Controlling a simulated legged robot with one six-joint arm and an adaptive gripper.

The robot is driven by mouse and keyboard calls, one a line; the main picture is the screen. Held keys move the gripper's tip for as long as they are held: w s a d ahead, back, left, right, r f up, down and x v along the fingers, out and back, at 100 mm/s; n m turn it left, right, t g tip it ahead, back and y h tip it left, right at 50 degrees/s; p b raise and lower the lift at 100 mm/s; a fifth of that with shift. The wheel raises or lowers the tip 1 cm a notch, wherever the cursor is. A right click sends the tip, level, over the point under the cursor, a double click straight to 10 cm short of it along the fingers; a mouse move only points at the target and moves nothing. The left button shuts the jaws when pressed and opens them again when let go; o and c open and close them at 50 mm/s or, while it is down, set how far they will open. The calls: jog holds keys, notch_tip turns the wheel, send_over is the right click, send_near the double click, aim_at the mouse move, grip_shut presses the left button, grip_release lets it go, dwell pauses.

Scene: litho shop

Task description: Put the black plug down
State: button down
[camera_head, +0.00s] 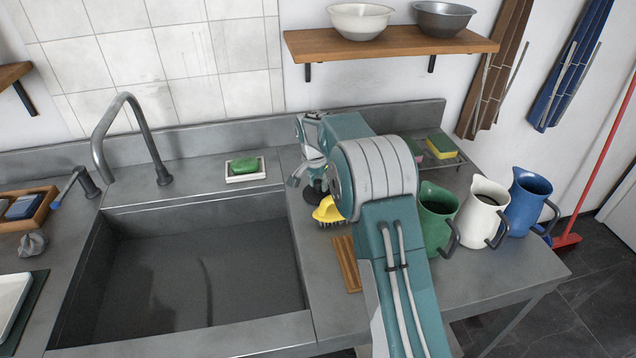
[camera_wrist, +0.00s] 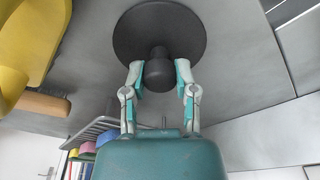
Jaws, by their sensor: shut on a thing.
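The black plug (camera_wrist: 160,37) is a round dark disc with a knob on top. In the wrist view my gripper (camera_wrist: 158,78) is shut on its knob (camera_wrist: 159,68), one finger on each side. In the head view my gripper (camera_head: 304,178) is over the counter right of the sink, and the black plug (camera_head: 312,194) shows only partly beneath it, close to the counter. I cannot tell whether the disc touches the surface.
A yellow brush (camera_head: 328,211) is just right of the plug. The sink (camera_head: 200,275) is empty to the left. A green soap on a white dish (camera_head: 245,177) sits behind it. Green, white (camera_head: 480,215) and blue jugs and a sponge rack (camera_head: 440,159) stand right.

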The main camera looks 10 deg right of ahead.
aim_at(311, 195)
jog(key=c, duration=0.7)
grip_release()
jog(key=shift+a+f, duration=0.1)
jog(key=shift+a, duration=0.3)
jog(key=o, duration=0.3)
jog(key=shift+a, duration=0.35)
jog(key=shift+d, duration=0.3)
jog(key=shift+d+r, duration=0.1)
jog(key=shift+r, duration=0.15)
jog(key=s+a+r+n+t, duration=0.1)
jog(key=s+r, duration=0.3)
jog(key=r, duration=0.5)
jog(key=s+r+n, duration=0.1)
jog(key=s+r, duration=0.4)
jog(key=r, duration=0.5)
jog(key=s+r+n+t, duration=0.15)
jog(key=s+r, duration=0.25)
jog(key=s, duration=0.7)
jog(key=s+f+n+t, duration=0.1)
jog(key=s+f+n, duration=0.1)
jog(key=s, duration=0.8)
jog(key=s+f+n+t+y, duration=0.1)
jog(key=s+f+n, duration=0.2)
jog(key=s, duration=0.8)
jog(key=shift+d+f, duration=0.15)
jog(key=shift+d, duration=0.2)
